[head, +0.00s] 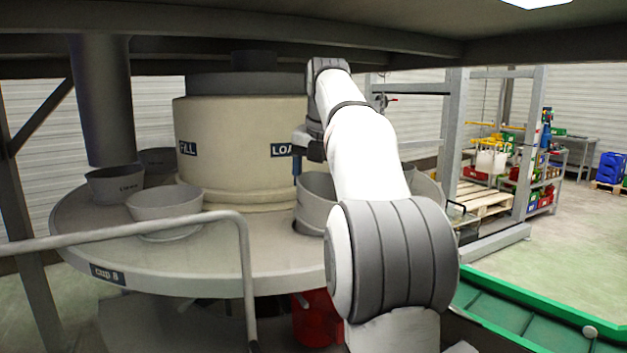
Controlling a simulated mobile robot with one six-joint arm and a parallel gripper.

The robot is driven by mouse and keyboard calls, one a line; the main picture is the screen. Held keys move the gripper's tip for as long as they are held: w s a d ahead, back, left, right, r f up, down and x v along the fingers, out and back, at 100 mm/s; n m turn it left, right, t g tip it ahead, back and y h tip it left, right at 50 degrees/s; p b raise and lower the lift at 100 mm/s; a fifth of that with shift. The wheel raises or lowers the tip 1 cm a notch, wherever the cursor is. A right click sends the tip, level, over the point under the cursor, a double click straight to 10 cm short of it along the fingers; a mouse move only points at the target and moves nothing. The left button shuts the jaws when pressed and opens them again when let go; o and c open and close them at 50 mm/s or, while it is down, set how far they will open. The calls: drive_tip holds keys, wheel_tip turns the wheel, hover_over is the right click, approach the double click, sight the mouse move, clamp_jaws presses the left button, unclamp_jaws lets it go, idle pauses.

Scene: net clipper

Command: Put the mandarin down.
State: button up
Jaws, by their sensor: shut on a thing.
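My gripper (297,172) points down above a grey cup (316,190) on the round table, just right of the centre column. It is shut on the mandarin. The mandarin itself does not show; the fingertips are small and the cup and my arm cover part of that area. My white arm hides the right part of this cup.
The round grey table (215,258) carries more cups: a wide front one (165,212) and others at the left (114,184). A handrail (130,230) crosses in front. A beige drum (235,135) stands mid-table. A green conveyor (520,318) runs lower right.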

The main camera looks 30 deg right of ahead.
wheel_tip(320, 180, up, 7)
drive_tip(key=p, duration=0.7)
drive_tip(key=shift+s+d+r+p, duration=0.15)
drive_tip(key=shift+p, duration=0.25)
drive_tip(key=shift+c, duration=0.8)
